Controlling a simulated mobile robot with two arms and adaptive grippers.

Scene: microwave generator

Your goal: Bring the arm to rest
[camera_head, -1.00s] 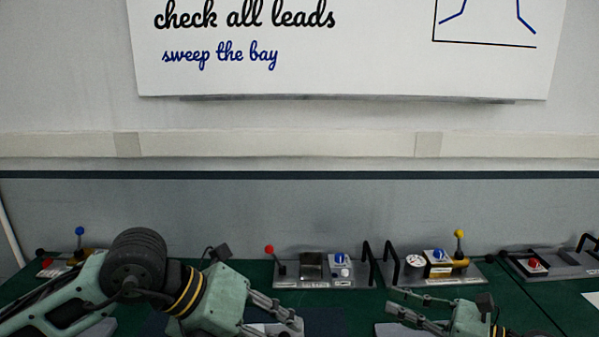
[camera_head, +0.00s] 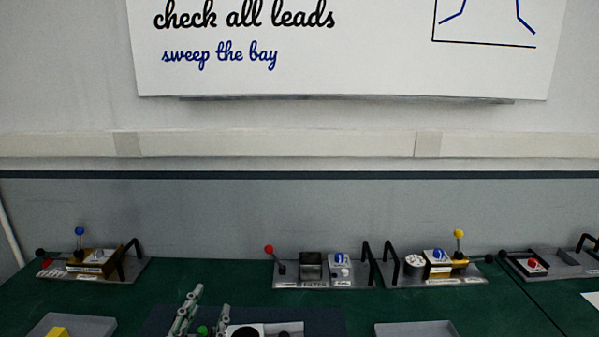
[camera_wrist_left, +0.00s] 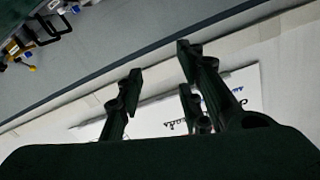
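My left gripper (camera_head: 205,308) shows at the bottom edge of the head view, with its pale fingers pointing up. In the left wrist view my left gripper (camera_wrist_left: 160,72) is open, its dark fingers spread apart with nothing between them. The fingers stand in front of the wall and the whiteboard (camera_wrist_left: 160,118) there. The rest of the left arm lies below the head view's edge. My right gripper is not in view.
Panels with levers stand along the back of the green table: a left panel (camera_head: 69,274), a middle panel (camera_head: 317,282) and a right panel (camera_head: 470,276). Grey trays (camera_head: 95,325) (camera_head: 416,328) lie in front. A yellow block (camera_head: 58,332) is in the left tray.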

